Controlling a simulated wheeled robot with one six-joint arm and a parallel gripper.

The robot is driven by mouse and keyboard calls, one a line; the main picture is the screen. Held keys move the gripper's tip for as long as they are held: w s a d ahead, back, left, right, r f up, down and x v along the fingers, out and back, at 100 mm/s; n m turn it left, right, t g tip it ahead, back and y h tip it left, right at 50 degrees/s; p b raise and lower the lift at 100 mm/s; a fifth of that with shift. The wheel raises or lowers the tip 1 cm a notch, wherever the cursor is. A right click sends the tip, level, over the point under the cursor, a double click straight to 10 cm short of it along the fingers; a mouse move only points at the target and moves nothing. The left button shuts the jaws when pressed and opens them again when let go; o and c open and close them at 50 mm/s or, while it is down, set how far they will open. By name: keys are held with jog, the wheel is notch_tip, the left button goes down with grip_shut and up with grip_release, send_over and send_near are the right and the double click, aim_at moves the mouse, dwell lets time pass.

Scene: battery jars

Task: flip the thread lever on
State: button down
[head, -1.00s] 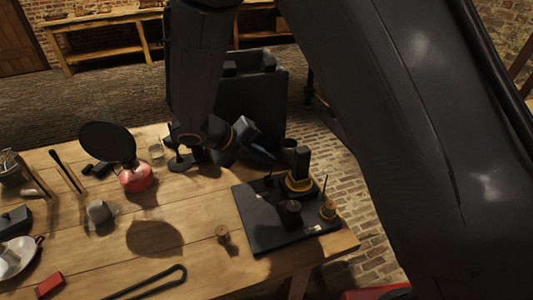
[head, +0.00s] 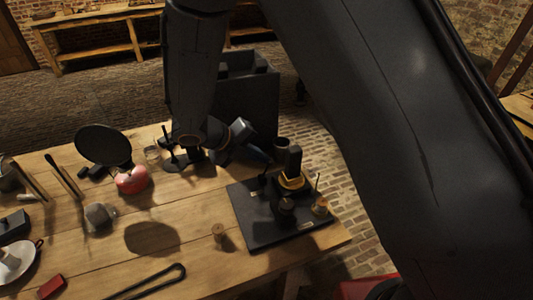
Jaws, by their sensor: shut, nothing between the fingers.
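A black base board (head: 270,236) lies at the right end of the wooden table. It carries a tall black block on a brass-coloured ring (head: 292,172), a dark round knob (head: 285,208) and a thin upright rod on a brass-coloured foot (head: 319,205). A small dark upright piece (head: 262,181) stands near the board's back left edge. I cannot tell which of these parts is the thread lever. My gripper (head: 263,157) is shut and empty, just behind the board's back left edge. It looks apart from the board's parts; its fingertips are dark and hard to make out.
A red-based round black disc (head: 103,146), a grey lump (head: 100,216), a small wooden peg (head: 218,232) and a black loop (head: 160,283) are on the table (head: 185,250). A dark box (head: 250,95) stands behind the table. The table's right edge is close to the board.

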jog(key=shift+s+a, duration=0.1)
jog(key=shift+a, duration=0.3)
jog(key=d+r+p+v, duration=0.1)
jog(key=v, duration=1.3)
jog(key=s+d+f+n+g+y, duration=0.1)
jog(key=s+d+n+y, duration=0.1)
jog(key=d+n, duration=0.6)
jog(key=s+d+f+n+y, duration=0.1)
jog(key=s+d+n+y, duration=0.2)
jog(key=n, duration=1)
jog(key=s+d+f+n+g+y+b, duration=0.1)
jog(key=s+d+n, duration=0.4)
jog(key=d+n, duration=0.6)
jog(key=shift+s+d+f+g+y, duration=0.3)
jog(key=shift+s+d+y, duration=0.1)
jog(key=shift+d+y, duration=0.5)
